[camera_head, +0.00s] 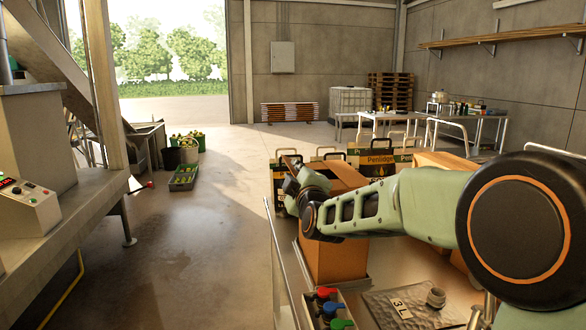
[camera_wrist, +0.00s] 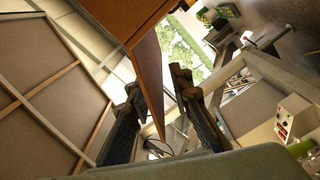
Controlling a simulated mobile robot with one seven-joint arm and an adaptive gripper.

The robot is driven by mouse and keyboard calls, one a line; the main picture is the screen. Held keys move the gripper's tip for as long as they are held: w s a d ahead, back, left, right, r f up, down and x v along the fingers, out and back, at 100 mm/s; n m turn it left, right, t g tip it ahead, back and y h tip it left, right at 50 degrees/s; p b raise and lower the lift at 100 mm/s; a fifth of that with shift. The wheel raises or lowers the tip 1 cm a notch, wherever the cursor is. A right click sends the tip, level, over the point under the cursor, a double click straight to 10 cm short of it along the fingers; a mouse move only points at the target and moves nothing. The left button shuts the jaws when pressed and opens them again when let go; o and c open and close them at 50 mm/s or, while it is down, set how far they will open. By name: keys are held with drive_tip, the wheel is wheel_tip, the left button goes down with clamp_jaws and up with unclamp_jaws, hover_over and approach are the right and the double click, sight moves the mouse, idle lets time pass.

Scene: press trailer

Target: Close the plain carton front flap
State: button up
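The plain brown carton (camera_head: 333,262) stands upright on the trailer in the head view, partly hidden behind my arm. A brown panel (camera_head: 346,175) rises at its top behind my gripper. My gripper (camera_head: 290,172) is at the upper left edge of the carton. In the wrist view the carton (camera_wrist: 105,22) fills the top, and a thin brown flap (camera_wrist: 149,75) hangs from it between the two dark fingers of my gripper (camera_wrist: 156,86). The fingers are apart, with gaps visible beside the flap. Contact with the flap is not clear.
Printed cartons with handles (camera_head: 377,163) stand behind the plain carton. Open floor (camera_head: 190,250) lies left, towards the press platform (camera_head: 60,190).

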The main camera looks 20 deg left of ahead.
drive_tip(key=shift+x, duration=1.25)
clamp_jaws()
